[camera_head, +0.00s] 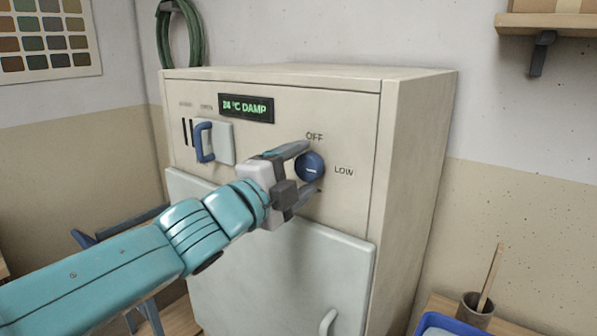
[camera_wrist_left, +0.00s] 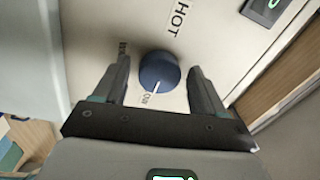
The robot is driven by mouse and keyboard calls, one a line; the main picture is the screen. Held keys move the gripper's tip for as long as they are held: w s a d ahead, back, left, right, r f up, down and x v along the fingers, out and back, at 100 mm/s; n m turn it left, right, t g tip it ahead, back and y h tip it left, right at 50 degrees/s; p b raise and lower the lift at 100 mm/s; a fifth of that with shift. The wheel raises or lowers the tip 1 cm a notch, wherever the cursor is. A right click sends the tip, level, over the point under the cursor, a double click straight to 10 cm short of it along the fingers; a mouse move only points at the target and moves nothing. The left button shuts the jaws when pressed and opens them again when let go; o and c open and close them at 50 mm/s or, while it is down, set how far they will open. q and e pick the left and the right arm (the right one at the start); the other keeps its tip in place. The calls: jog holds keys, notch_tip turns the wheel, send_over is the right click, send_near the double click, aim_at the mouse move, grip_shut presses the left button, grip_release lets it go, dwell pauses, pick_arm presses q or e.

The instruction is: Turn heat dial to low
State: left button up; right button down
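The blue round heat dial (camera_head: 310,167) is on the front panel of the cream kiln-like cabinet, with OFF printed above it and LOW to its right. Its short white mark lies roughly level. My left gripper (camera_head: 302,169) is at the dial, one finger above and one below it. In the left wrist view the dial (camera_wrist_left: 159,70) sits between the open fingers (camera_wrist_left: 160,82), with gaps visible on both sides. There its white mark points down toward a small label, which fits LOW. HOT is printed on the opposite side. My right gripper is out of view.
A green display (camera_head: 246,108) reads 24 °C DAMP. A blue handle (camera_head: 204,142) sticks out left of the dial. Below is a pale door (camera_head: 280,262) with a handle. A pot with a stick (camera_head: 475,310) and a blue container (camera_head: 447,325) stand at lower right.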

pick_arm(q)
jog(key=shift+s+a, duration=0.3)
jog(key=shift+s, duration=0.1)
jog(key=v, duration=1.5)
jog(key=shift+p, duration=0.35)
jog(key=shift+s+a, duration=0.1)
